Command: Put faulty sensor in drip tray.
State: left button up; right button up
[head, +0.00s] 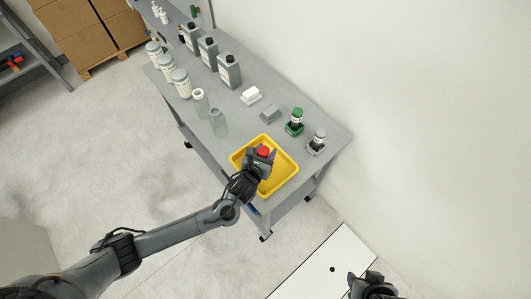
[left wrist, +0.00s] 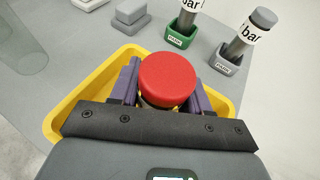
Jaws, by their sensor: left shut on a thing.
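A sensor with a red cap (head: 263,151) is held in my left gripper (head: 260,157), above the yellow drip tray (head: 284,173). In the left wrist view the red cap (left wrist: 167,80) sits between the two fingers of the left gripper (left wrist: 165,98), which are shut on its body. Most of that body is hidden under the cap. The tray's yellow rim (left wrist: 62,103) shows around the gripper there. I cannot tell whether the sensor touches the tray floor. A dark part of my right arm's end (head: 370,287) shows at the bottom edge; its fingers are not clear.
Behind the tray, a green-capped sensor (head: 297,115) stands in a green holder and a grey-capped one (head: 319,136) in a grey holder. Grey bottles (head: 229,72), white-lidded jars (head: 181,82) and clear vessels (head: 219,123) stand farther along the grey table (head: 245,115).

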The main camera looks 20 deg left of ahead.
pick_arm(q)
jog(key=shift+f, duration=0.45)
jog(key=shift+f, duration=0.15)
jog(key=o, duration=1.2)
